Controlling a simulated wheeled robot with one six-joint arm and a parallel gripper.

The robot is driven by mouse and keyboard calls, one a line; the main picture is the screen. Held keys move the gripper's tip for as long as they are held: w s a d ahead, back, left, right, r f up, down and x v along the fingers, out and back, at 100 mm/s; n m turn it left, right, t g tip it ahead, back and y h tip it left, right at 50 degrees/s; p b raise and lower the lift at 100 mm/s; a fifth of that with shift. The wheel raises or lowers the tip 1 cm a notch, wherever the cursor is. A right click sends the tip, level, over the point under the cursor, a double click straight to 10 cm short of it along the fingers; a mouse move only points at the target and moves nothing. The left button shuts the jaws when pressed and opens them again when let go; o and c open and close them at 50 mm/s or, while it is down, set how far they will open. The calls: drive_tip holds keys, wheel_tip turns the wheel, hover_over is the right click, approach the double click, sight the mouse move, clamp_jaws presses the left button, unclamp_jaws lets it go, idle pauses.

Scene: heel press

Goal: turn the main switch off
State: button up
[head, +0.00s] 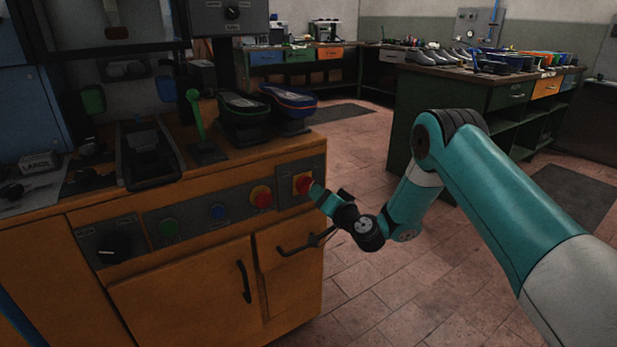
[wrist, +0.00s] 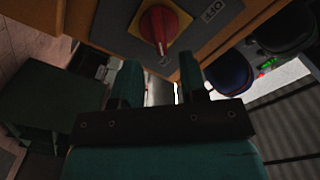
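The main switch (head: 302,183) is a red rotary knob on a yellow backing, on a grey plate at the right end of the orange machine's front panel. In the wrist view the red knob (wrist: 160,27) shows at the top, its red grip pointing down the picture towards my fingers. An OFF label (wrist: 213,10) is on the plate to its right. My gripper (wrist: 160,80) is open and empty, its two fingers apart below the knob, with no contact visible. In the head view my gripper (head: 322,196) is just right of the switch and partly hides the plate.
Left of the switch are a red mushroom button (head: 261,196), a blue button (head: 217,212), a green button (head: 168,228) and a black knob (head: 108,248). A drawer handle (head: 300,245) juts out below my gripper. The tiled floor (head: 365,285) to the right is clear.

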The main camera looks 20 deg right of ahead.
sight(310, 186)
drive_tip(key=p+x, duration=0.1)
drive_tip(key=x, duration=0.5)
drive_tip(key=shift+w, duration=0.35)
drive_tip(key=shift+c, duration=0.2)
clamp_jaws()
